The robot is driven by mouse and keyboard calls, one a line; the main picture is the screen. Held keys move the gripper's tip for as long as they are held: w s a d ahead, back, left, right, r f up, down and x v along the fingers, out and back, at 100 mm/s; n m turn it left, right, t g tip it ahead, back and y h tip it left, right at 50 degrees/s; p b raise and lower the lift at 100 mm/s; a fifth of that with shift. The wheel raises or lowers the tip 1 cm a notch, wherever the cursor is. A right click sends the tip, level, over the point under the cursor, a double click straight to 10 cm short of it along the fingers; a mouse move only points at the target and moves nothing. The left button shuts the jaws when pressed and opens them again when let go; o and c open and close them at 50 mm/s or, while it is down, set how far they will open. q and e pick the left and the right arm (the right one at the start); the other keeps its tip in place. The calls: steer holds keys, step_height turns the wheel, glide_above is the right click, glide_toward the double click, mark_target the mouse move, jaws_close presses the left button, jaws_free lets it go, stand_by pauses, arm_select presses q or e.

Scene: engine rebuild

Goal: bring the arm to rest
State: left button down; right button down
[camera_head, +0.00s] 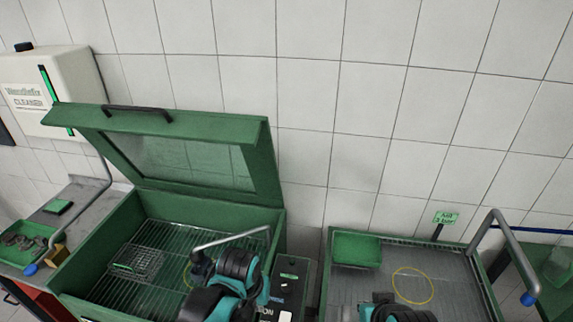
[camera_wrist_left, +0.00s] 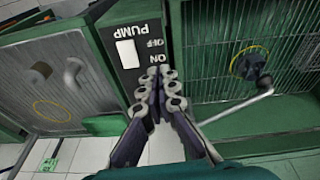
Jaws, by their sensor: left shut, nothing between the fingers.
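My left gripper (camera_wrist_left: 161,76) shows in the left wrist view with its fingers together and nothing between them. Its tips are over or in front of the black pump panel (camera_wrist_left: 132,50), beside the ON label; I cannot tell if they touch it. In the head view my left arm, teal and black, stands over the front right part of the open green wash cabinet (camera_head: 67,290) and hides its own fingers. A teal and black part of my right arm shows at the bottom edge; its gripper is out of sight.
The cabinet's windowed lid (camera_head: 190,160) stands open. A wire basket (camera_head: 137,262) lies on its grate. To the right is a grey tray station (camera_head: 440,265) with a green bin (camera_head: 356,249) and a bent pipe (camera_head: 505,240). A side bench with a green parts tray (camera_head: 25,243) is at left.

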arm_select(q)
steer(key=s+a+t+b, duration=0.2)
steer(key=a+b, duration=0.1)
steer(key=a, duration=0.2)
steer(key=s+a+f+n+t+b, duration=0.1)
steer(key=s+a+t+b, duration=0.1)
steer(key=a+b, duration=0.2)
steer(key=shift+s+a+f+t+y, duration=0.2)
steer(key=shift+a+f+t+y, duration=0.15)
steer(key=shift+a, duration=0.4)
